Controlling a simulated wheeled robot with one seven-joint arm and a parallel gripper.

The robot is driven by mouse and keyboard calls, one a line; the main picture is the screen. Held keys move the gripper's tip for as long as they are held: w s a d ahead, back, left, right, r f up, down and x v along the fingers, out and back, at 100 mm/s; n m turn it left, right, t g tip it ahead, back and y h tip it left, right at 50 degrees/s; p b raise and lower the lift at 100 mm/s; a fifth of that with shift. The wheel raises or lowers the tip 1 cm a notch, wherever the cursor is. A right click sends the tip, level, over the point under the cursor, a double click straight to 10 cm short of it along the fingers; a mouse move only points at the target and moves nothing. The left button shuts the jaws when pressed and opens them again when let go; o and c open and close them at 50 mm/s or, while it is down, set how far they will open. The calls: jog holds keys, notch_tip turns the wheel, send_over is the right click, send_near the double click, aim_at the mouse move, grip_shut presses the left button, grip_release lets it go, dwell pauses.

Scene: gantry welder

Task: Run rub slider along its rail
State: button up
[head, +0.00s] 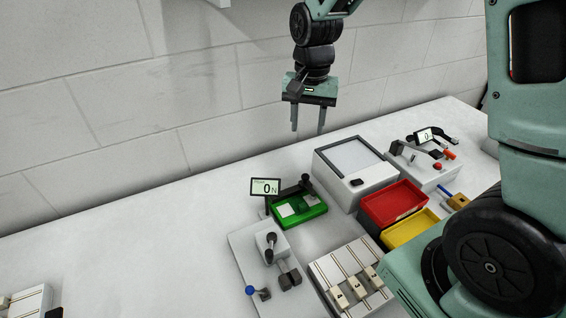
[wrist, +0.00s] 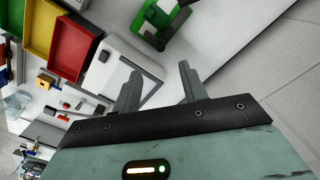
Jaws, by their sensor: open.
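My gripper (head: 308,131) hangs above the back of the table, its two fingers apart and pointing down, with nothing between them. Its fingers also show in the wrist view (wrist: 158,75). A white block (head: 322,268) with several thin rails carries small beige sliders (head: 361,291) near the front of the table in the head view. My gripper is far from it, behind and above. No label shows which part is the rub slider. A green fixture (head: 311,211) with pale pads and a dark arm stands behind that block; it also shows in the wrist view (wrist: 143,32).
A white box (head: 377,175), red tray (head: 404,188) and yellow tray (head: 409,231) stand right of the green fixture. A display (head: 264,187) reads 0 N. The table's left middle is clear.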

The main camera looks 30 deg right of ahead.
aim_at(305, 176)
jog(key=shift+m, duration=0.6)
jog(key=f+p, duration=0.1)
jog(key=f, duration=0.5)
jog(key=w+d+f+p, duration=0.1)
jog(key=f, duration=0.5)
jog(key=w+f+p, duration=0.1)
jog(key=f, duration=0.4)
jog(key=shift+d+f, duration=0.4)
grip_shut()
jog(key=a, duration=0.9)
jog(key=shift+a+b, duration=0.25)
jog(key=shift+b, duration=0.15)
